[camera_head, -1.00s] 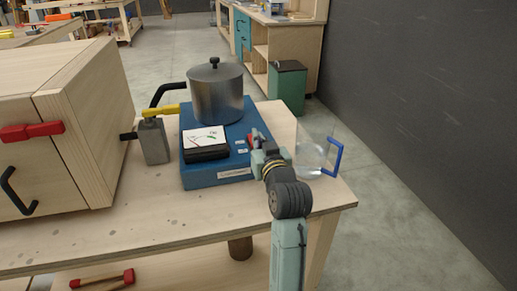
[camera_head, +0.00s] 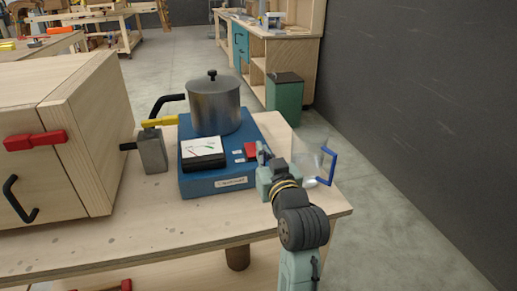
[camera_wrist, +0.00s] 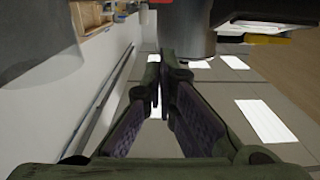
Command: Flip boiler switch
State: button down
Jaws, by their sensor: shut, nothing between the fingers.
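The boiler is a blue box (camera_head: 215,183) with a grey metal pot (camera_head: 213,108) on top, a white-faced gauge (camera_head: 201,148) and a red switch (camera_head: 250,151) at its right side. The switch's position is too small to tell. My gripper (camera_head: 262,152) is just right of the red switch, close to the box's right edge; I cannot tell whether it touches. In the wrist view my gripper (camera_wrist: 154,72) is shut, with its fingertips together and nothing between them.
A clear jug with a blue handle (camera_head: 328,166) stands close right of my gripper. A grey block with a yellow lever (camera_head: 151,152) and a wooden cabinet (camera_head: 60,130) are to the left. The table front (camera_head: 130,240) is clear.

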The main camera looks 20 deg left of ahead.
jog(key=shift+v, duration=1.35)
jog(key=shift+r, duration=0.15)
